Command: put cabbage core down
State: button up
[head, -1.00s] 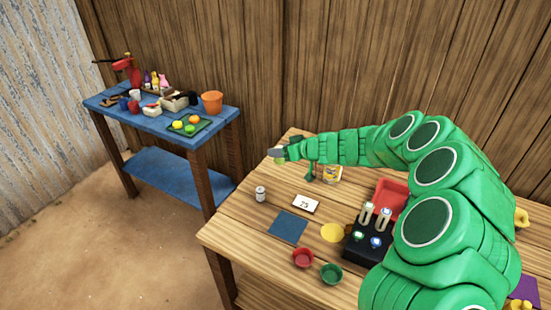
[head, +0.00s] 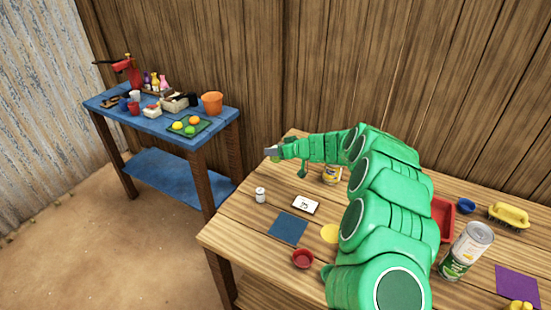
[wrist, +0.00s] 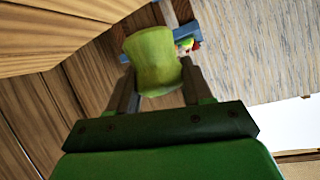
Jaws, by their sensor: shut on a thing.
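The cabbage core is the pale green, waisted piece (wrist: 154,60) between my fingers in the wrist view. My gripper (wrist: 157,88) is shut on it, with one grey finger on each side. In the head view my gripper (head: 272,152) is at the far left end of my green arm, by the back left part of the wooden table (head: 245,222). The core is hard to make out there, only a small greenish patch by the fingertips. It appears held above the table, though the exact height cannot be told.
My arm hides the middle. A blue side table (head: 160,122) with several items stands left.

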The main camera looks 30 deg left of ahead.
jog(key=shift+w+a+f, duration=0.35)
jog(key=shift+w+f, duration=0.1)
jog(key=shift+f, duration=0.2)
jog(key=shift+w+a+f, duration=0.3)
jog(key=shift+w+f, duration=0.15)
jog(key=shift+f, duration=1.75)
jog(key=o, duration=1.3)
jog(key=shift+r, duration=0.1)
jog(key=shift+d+r, duration=0.3)
jog(key=shift+d, duration=0.15)
jog(key=shift+v, duration=5.4)
